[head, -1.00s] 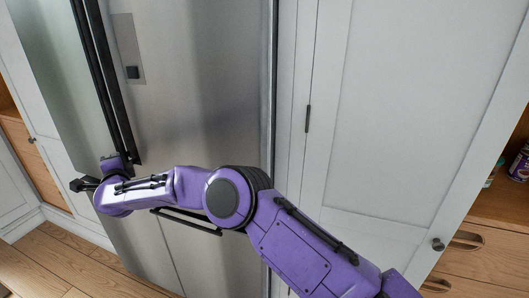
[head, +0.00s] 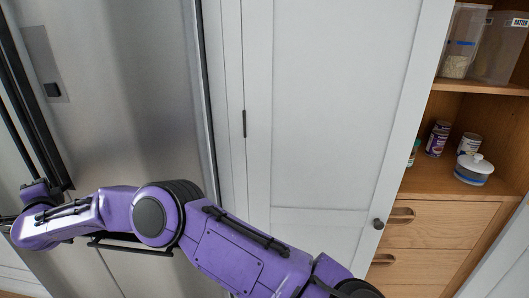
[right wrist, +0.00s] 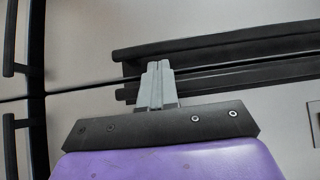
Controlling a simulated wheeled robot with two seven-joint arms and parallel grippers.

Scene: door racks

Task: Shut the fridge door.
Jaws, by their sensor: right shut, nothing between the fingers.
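The steel fridge (head: 130,90) fills the left of the head view, with long black handles (head: 30,110) side by side at its left. In the right wrist view the handles (right wrist: 230,42) run along both sides of a thin dark seam between the door panels (right wrist: 90,55). The panels look flush or nearly so; I cannot tell whether a small gap is left. My right gripper (right wrist: 158,66) is shut and empty, its grey fingertips at the seam by the handle ends. I cannot tell whether they touch. My left gripper is out of view.
A white cupboard door (head: 330,110) stands shut right of the fridge. Farther right are open wooden shelves (head: 480,100) with cans (head: 437,139), a lidded pot (head: 473,169) and clear containers, above wooden drawers (head: 430,245).

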